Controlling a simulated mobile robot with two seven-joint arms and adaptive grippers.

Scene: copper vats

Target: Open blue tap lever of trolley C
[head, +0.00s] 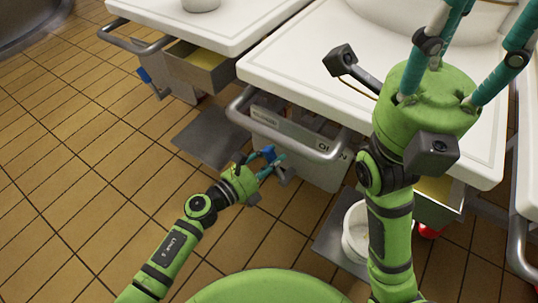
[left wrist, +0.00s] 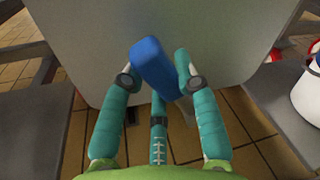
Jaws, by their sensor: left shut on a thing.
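A blue tap lever (head: 268,153) shows at the front of the middle white trolley (head: 300,75), below its handrail. My left gripper (head: 270,167) has its teal fingers shut on this lever. In the left wrist view the blue lever (left wrist: 153,68) stands tilted between the fingertips, in front of a grey panel. I cannot read a letter C on the trolley. My right gripper (head: 485,25) is raised over the trolley's right part, its teal fingers apart and empty as far as they show; their tips are cut off.
A second trolley (head: 200,22) at the upper left has an open drawer (head: 197,68) and its own blue lever (head: 144,75). A white bucket (head: 356,236) stands on a grey plate at the right. The curved handrail (head: 285,143) runs close above my left gripper. Tiled floor at left is clear.

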